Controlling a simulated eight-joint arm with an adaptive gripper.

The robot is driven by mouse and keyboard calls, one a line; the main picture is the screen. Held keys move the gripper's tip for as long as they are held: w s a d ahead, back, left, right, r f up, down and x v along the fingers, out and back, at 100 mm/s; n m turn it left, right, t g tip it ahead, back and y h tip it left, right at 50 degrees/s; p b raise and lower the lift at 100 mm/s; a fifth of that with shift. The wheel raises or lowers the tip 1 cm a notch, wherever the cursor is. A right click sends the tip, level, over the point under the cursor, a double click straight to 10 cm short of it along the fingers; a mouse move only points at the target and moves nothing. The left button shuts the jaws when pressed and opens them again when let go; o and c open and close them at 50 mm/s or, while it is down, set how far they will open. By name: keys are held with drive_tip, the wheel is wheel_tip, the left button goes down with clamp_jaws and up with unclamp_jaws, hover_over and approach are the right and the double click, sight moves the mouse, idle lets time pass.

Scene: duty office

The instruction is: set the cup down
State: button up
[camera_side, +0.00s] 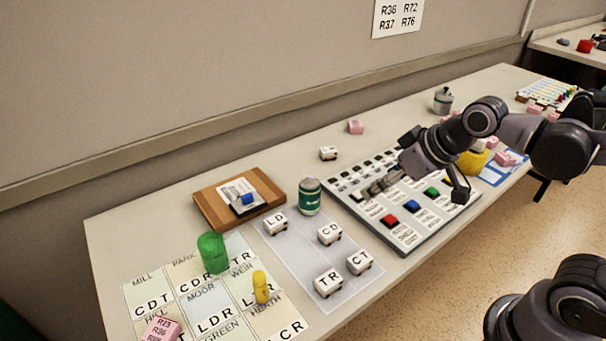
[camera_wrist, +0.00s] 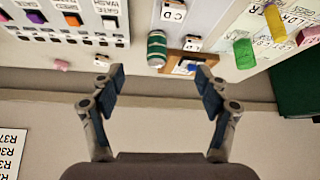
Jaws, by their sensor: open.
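No cup is in my gripper (camera_side: 425,166), which is open and empty above the button panel (camera_side: 440,208). In the wrist view its two fingers stand wide apart (camera_wrist: 161,92), with nothing between them. The most cup-like thing is a dark green cylinder (camera_side: 310,197) with a pale band and pale top. It stands upright on the table between the panel and a wooden board, left of my gripper. In the wrist view it shows beyond the fingers (camera_wrist: 157,48). A plain bright green cylinder (camera_side: 211,253) stands on the lettered cards; it also shows in the wrist view (camera_wrist: 244,54).
The wooden board (camera_side: 211,211) holds a blue-handled stamp-like piece. Several white lettered blocks (camera_side: 330,235) stand on a pale sheet near the front edge. A yellow piece (camera_side: 261,287) and a pink block (camera_side: 163,330) are among the cards. A silver pot (camera_side: 443,100) stands at the back.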

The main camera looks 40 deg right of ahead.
drive_tip(key=s+d+f+m+h, duration=0.1)
drive_tip(key=s+d+f, duration=0.1)
drive_tip(key=s+d, duration=0.2)
drive_tip(key=shift+s+m, duration=0.15)
drive_tip(key=shift+m, duration=0.15)
